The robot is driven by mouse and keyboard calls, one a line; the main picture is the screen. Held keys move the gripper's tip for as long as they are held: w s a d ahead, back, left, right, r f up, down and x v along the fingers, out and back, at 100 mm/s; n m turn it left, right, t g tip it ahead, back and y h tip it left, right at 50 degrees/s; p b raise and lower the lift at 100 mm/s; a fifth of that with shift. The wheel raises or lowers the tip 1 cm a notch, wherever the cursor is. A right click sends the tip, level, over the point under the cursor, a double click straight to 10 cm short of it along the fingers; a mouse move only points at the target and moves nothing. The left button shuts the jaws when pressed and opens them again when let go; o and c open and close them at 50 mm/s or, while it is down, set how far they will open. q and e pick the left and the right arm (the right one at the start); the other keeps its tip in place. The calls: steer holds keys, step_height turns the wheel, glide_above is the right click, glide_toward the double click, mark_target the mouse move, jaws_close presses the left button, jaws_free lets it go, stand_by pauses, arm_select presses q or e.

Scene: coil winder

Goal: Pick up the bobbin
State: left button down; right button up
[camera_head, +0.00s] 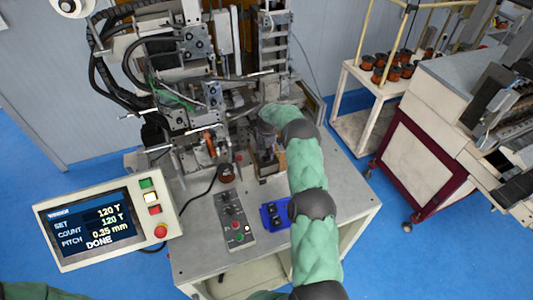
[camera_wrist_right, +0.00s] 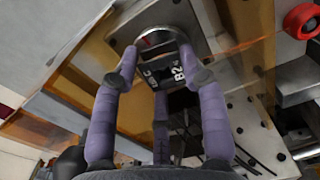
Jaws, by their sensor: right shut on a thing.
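My right gripper (camera_wrist_right: 160,72) has its purple fingers closed around a dark piece with white characters and a round silvery end, which I take to be the bobbin (camera_wrist_right: 165,70). Its copper winding, if any, does not show. In the head view the right gripper (camera_head: 266,140) is at the back of the bench, right of the winder, partly covered by my green arm; the held piece cannot be made out there. Only a bit of my left arm shows at the lower left, and its gripper is out of frame.
The winder (camera_head: 190,85) stands close on the left. Amber panels (camera_wrist_right: 95,62) and metal blocks crowd the gripper. A display (camera_head: 107,222) reads DONE. A control box (camera_head: 232,220) and blue tray (camera_head: 268,220) sit in front. Several copper spools (camera_head: 393,73) stand on a cart.

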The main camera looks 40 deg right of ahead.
steer(key=shift+r+b, duration=0.5)
steer(key=shift+r, duration=0.35)
steer(key=s+a+r+b, duration=0.4)
steer(key=s+a+r, duration=0.5)
steer(key=s+r, duration=0.1)
steer(key=shift+s+a+r, duration=0.2)
steer(key=shift+r, duration=0.5)
steer(key=s+d+f+b, duration=0.1)
steer(key=s+f+b, duration=0.4)
steer(key=s+f, duration=0.3)
steer(key=shift+d+b, duration=0.15)
steer(key=shift+b, duration=0.2)
steer(key=shift+n, duration=0.6)
steer(key=s+f+b, duration=0.1)
steer(key=s+f, duration=0.1)
steer(key=s, duration=0.1)
steer(key=s+f+b, duration=0.2)
steer(key=s, duration=0.1)
steer(key=s+a+f+b, duration=0.1)
steer(key=s+f, duration=0.1)
steer(key=s, duration=0.1)
steer(key=shift+f, duration=0.4)
steer(key=shift+f+b, duration=2)
steer(key=shift+f, duration=0.45)
